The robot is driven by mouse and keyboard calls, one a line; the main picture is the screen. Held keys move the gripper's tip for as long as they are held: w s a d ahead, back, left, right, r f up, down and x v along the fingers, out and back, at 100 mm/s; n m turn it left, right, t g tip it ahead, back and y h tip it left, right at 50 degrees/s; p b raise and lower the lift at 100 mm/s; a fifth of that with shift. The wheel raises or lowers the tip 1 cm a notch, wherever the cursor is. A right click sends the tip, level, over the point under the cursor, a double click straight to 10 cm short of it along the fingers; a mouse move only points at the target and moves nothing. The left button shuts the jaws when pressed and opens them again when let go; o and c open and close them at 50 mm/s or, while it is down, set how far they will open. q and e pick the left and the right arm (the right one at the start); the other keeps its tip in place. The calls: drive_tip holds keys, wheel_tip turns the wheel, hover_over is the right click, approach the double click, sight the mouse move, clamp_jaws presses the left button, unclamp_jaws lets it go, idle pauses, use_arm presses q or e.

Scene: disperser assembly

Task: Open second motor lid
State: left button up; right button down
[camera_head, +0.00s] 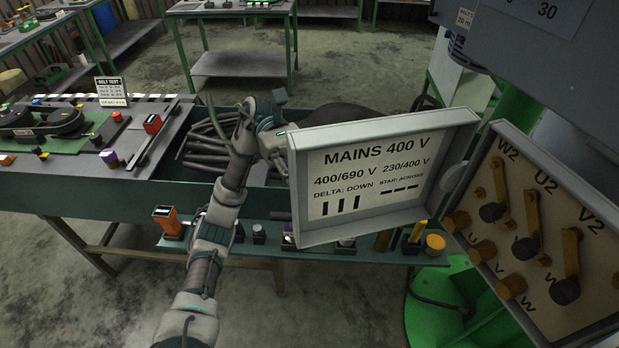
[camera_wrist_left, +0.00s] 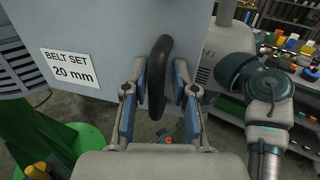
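In the head view a light-grey motor lid (camera_head: 385,175), lettered MAINS 400 V, stands open with its inner side facing me. The terminal box (camera_head: 545,225) is to its right, with its terminals exposed. My left arm (camera_head: 215,235) rises left of the lid and bends towards its left edge. The left gripper is hidden there. In the left wrist view my left gripper (camera_wrist_left: 160,72) is open. Its fingers stand either side of a dark oval piece (camera_wrist_left: 160,75) in front of a grey panel, with narrow gaps visible. I cannot tell whether this piece belongs to the lid. My right gripper is not visible.
A grey housing (camera_head: 545,50) hangs over the upper right. A teal bench (camera_head: 75,181) with dark rods and a belt fixture is behind on the left. Small parts stand along a lower shelf (camera_head: 265,251). Open floor (camera_head: 95,300) lies at lower left.

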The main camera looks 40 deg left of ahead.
use_arm(q)
drive_tip(key=shift+w+a, duration=0.15)
drive_tip(key=v, duration=1.1)
drive_tip(key=shift+w+a, duration=0.2)
drive_tip(key=shift+a, duration=0.15)
drive_tip(key=shift+f, duration=0.15)
